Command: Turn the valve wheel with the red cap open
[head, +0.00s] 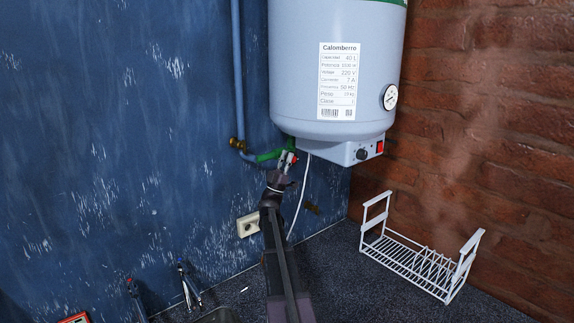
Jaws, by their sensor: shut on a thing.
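My gripper (287,161) is raised under the white water heater, at the end of my dark arm. It is shut at the green pipe fitting (268,156) below the heater's left underside. A small red spot, which looks like the red cap of the valve wheel (294,158), shows at the fingertips. The fingers hide most of the wheel, so its angle cannot be told.
The water heater (335,75) hangs above my gripper, with a red switch (379,146) and a knob (362,154). A brass valve (237,144) is on the blue pipe. A white rack (420,262) stands right.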

